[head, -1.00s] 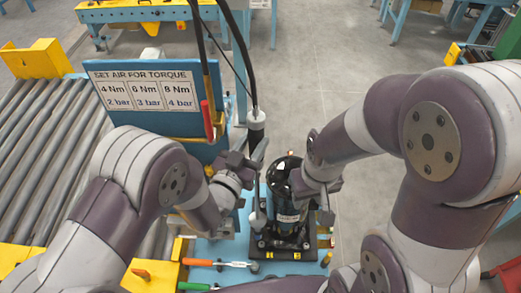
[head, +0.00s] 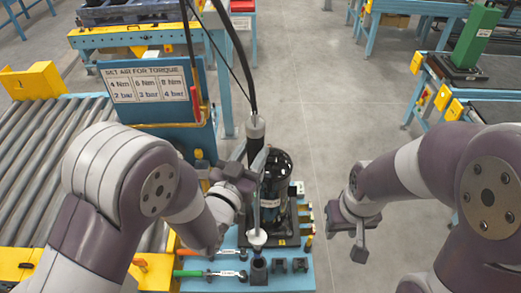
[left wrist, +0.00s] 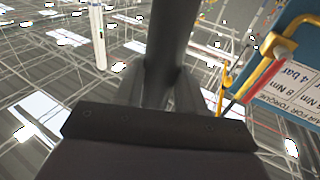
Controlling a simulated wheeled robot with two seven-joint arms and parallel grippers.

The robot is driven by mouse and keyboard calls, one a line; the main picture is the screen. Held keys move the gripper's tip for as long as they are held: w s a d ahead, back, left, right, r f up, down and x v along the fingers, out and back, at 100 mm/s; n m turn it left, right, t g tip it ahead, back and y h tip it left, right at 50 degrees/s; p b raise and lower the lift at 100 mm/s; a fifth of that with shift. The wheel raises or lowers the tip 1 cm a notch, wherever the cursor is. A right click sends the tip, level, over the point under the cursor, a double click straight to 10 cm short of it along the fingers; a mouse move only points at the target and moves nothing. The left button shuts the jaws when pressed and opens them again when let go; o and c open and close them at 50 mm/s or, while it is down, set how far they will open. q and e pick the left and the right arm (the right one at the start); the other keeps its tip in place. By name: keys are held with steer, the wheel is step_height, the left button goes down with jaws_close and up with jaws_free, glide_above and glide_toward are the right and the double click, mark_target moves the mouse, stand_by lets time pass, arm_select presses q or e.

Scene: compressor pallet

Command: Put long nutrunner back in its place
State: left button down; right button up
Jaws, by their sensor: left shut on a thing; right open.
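The long nutrunner (head: 256,127) hangs upright on a black hose, its pale flared lower end (head: 257,238) pointing down. My left gripper (head: 252,172) is shut on its body; the left wrist view shows the dark shaft (left wrist: 172,40) between the fingers. The lower end appears right above a black socket holder (head: 258,271) at the front of the blue bench; whether it touches cannot be told. The black compressor (head: 277,172) stands on its base behind and right of the nutrunner. My right gripper (head: 355,236) is open and empty, right of the bench.
Two smaller black holders (head: 289,265) sit right of the socket. An orange-handled tool (head: 200,252) and a green-handled tool (head: 194,273) lie to the left. The torque sign (head: 147,85) and roller conveyor (head: 40,150) are further left.

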arm_select(q)
steer(key=shift+s+d+f, duration=0.1)
steer(key=shift+s, duration=0.1)
steer(key=shift+w+f, duration=0.35)
steer(key=shift+w, duration=0.15)
steer(key=shift+s, duration=0.25)
steer(key=shift+s+f+b, duration=0.1)
steer(key=shift+f+b, duration=0.05)
steer(key=shift+b, duration=0.3)
steer(key=f+b, duration=0.3)
steer(key=shift+w+f, duration=0.15)
steer(key=shift+w, duration=0.1)
steer(key=shift+f+b, duration=0.2)
steer(key=shift+b, duration=0.25)
steer(key=shift+s+r, duration=0.1)
